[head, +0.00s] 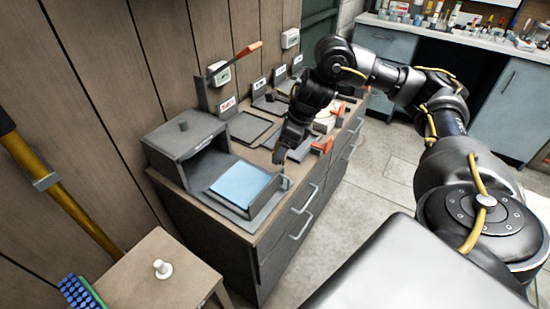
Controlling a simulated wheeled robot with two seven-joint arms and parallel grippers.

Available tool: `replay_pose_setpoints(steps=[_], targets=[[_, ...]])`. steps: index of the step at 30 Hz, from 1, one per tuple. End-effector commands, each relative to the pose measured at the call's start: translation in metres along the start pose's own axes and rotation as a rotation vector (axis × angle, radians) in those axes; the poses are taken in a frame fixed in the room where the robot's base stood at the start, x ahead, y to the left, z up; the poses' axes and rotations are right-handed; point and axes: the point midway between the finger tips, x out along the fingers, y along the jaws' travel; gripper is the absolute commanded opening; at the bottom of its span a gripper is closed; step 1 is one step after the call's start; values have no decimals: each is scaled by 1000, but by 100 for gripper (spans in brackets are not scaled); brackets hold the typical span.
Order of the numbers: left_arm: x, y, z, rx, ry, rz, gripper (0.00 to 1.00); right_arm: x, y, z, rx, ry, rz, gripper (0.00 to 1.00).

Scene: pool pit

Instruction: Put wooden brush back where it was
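I cannot make out a wooden brush for certain. A brush head with blue bristles and a green edge (80,292) shows at the lower left, partly cut off by the frame. My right arm reaches in from the right over the grey cabinet (225,245). My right gripper (281,156) points down near the cabinet's front edge, just behind a grey box with a blue pad (241,183). Its fingers are small and dark, so I cannot tell whether they are open or hold anything. My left gripper is out of view.
Several dark trays with labels (248,127) line the cabinet top, and a lever with an orange handle (248,50) rises there. A wooden stool (155,288) bears a white knob (162,269). A yellow pole (60,197) leans left. A cluttered counter (450,30) stands behind; the floor (375,170) between is clear.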

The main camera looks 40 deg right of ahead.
Motion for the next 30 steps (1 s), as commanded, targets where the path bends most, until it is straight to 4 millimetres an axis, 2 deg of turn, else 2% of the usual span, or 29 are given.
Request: replay_pose_setpoints(steps=[9, 15, 21, 30], targets=[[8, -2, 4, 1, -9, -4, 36, 41, -68, 9, 7, 0, 4, 51], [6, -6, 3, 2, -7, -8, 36, 77, -101, 5, 4, 4, 5, 51], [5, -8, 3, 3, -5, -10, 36, 97, -117, 2, 0, 1, 4, 51], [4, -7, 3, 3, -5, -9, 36, 106, -123, 1, 0, 1, 3, 51]])
